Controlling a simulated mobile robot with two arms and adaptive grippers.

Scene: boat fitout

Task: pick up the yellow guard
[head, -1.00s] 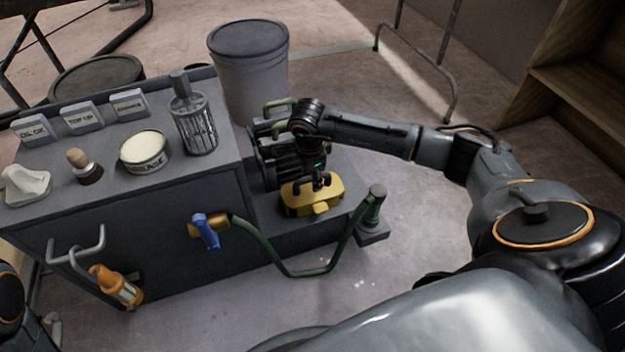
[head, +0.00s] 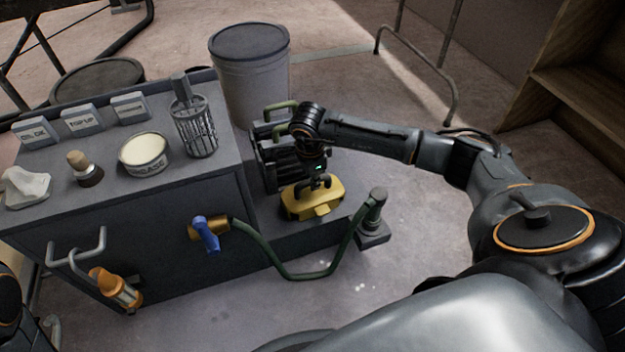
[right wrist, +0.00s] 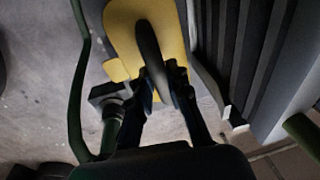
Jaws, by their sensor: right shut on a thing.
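The yellow guard (head: 299,206) is a rounded block with a small tab at its front and a dark handle on top. It is at the low grey ledge, beside the dark ribbed engine block (head: 268,163). My right gripper (head: 319,183) is above it, pointing down. In the right wrist view, the right gripper (right wrist: 160,78) is shut on the dark handle (right wrist: 148,42) of the yellow guard (right wrist: 122,22). Whether the guard's underside touches the ledge is hard to tell. My left gripper is out of view.
A green hose (head: 290,272) runs from the blue-handled valve (head: 207,235) to a post (head: 374,212) right of the guard. The grey cabinet (head: 150,235) at left bears a grease tin (head: 145,152) and a wire-caged thing (head: 194,128). A grey bin (head: 250,80) stands behind.

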